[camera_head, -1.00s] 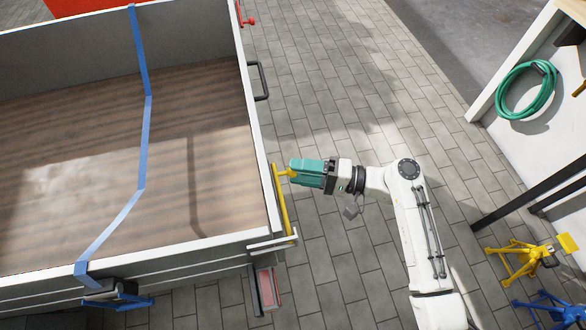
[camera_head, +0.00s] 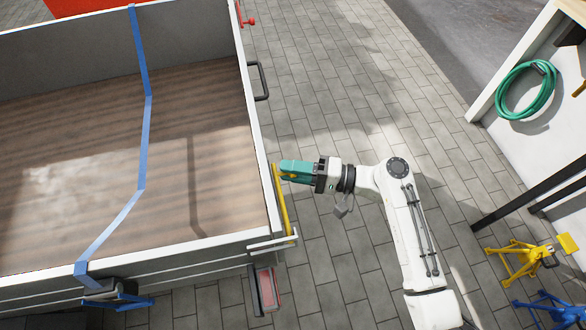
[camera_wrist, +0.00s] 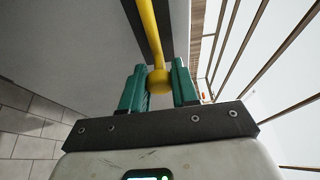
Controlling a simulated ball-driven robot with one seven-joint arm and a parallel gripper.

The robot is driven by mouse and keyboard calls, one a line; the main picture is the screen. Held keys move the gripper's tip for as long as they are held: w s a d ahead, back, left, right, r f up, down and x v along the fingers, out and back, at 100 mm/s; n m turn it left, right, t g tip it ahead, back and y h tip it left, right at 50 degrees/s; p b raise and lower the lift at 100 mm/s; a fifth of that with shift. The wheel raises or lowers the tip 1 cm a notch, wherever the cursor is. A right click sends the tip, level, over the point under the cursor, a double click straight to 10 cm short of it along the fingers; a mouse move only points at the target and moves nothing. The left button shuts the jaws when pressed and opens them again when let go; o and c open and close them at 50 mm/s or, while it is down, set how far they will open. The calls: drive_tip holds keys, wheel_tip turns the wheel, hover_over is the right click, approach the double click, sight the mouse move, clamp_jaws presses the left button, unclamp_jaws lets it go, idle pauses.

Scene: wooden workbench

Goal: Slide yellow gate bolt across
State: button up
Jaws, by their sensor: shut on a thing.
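The yellow gate bolt (camera_head: 284,209) is a rod lying along the outside of the grey trailer's right wall, near its front corner. Its handle ends in a round yellow knob (camera_wrist: 158,81). My gripper (camera_head: 287,172) reaches the bolt from the right, at the rod's far end. In the wrist view, its two teal fingers (camera_wrist: 159,88) stand on either side of the knob and are shut on it. The fingers partly cover the handle in the head view.
The trailer (camera_head: 262,165) has a wooden floor and a blue strap (camera_head: 147,120). A black handle (camera_head: 262,82) and a red fitting (camera_head: 249,21) stick out farther along its side. Paving right of the trailer is open. A green hose (camera_head: 500,95) and yellow stand (camera_head: 520,261) are far right.

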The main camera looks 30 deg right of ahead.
clamp_jaws()
drive_tip(key=w, duration=0.2)
drive_tip(key=w+d+b, duration=0.1)
drive_tip(key=w, duration=0.1)
drive_tip(key=shift+d+f, duration=0.1)
drive_tip(key=shift+d, duration=0.1)
drive_tip(key=o, duration=0.8)
unclamp_jaws()
drive_tip(key=shift+o, duration=0.2)
drive_tip(key=v, duration=1)
drive_tip(key=shift+s+d, duration=0.25)
drive_tip(key=shift+s, duration=0.05)
